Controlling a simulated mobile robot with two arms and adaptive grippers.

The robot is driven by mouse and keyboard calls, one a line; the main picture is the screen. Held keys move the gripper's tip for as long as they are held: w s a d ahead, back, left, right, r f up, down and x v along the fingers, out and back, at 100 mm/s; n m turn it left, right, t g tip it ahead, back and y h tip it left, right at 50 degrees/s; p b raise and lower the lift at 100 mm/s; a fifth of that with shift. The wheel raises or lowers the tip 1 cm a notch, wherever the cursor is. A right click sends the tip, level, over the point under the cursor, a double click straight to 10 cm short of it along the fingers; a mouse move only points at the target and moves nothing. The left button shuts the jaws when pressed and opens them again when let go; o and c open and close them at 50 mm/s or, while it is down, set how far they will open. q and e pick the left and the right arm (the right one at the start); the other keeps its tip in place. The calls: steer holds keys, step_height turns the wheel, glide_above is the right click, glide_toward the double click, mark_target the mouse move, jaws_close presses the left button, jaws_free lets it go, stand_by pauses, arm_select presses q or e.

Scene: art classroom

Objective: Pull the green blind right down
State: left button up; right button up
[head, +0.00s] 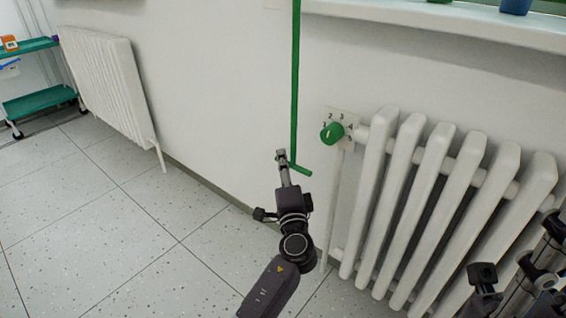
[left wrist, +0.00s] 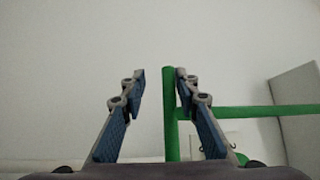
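The green blind itself is not in view. A green rod (head: 295,80) hangs down the white wall from the top edge in the head view and ends in a short sideways handle (head: 303,170). My left gripper (head: 282,154) is at the rod's lower end, beside the handle. In the left wrist view its two fingers (left wrist: 160,80) are apart.
A white radiator (head: 425,200) with a green valve knob (head: 332,133) stands close right of the rod. A white sill (head: 460,22) is above it. Another radiator (head: 105,85) and a green shelf trolley (head: 38,100) are at left. The tiled floor (head: 110,240) at left is clear.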

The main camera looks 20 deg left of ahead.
arm_select(q)
steer(key=shift+r, duration=0.2)
steer(key=shift+s, duration=0.1)
steer(key=v, duration=1.2)
steer(key=shift+a+f, duration=0.1)
